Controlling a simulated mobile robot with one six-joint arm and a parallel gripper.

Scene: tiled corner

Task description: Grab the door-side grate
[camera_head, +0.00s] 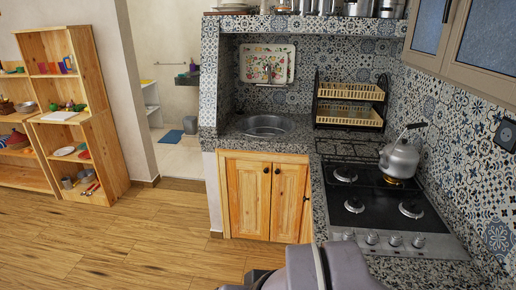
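A black wire grate (348,150) lies flat at the back end of the hob, in front of the dish rack. The black gas hob (382,218) is set in the counter at the right. Its left burners (345,174) and front right burner (411,209) show as round caps; I cannot make out a separate grate over them. A grey kettle (399,158) stands at the back right of the hob, with an orange glow below it. Grey and black parts of my arm show at the bottom edge, well short of the hob. My gripper's fingers are not in view.
A two-tier dish rack (349,104) stands behind the grate. A round sink (265,125) is left of it. Wooden cabinet doors (268,196) are below the counter. A wooden shelf (70,110) stands far left. The wooden floor (140,235) is clear.

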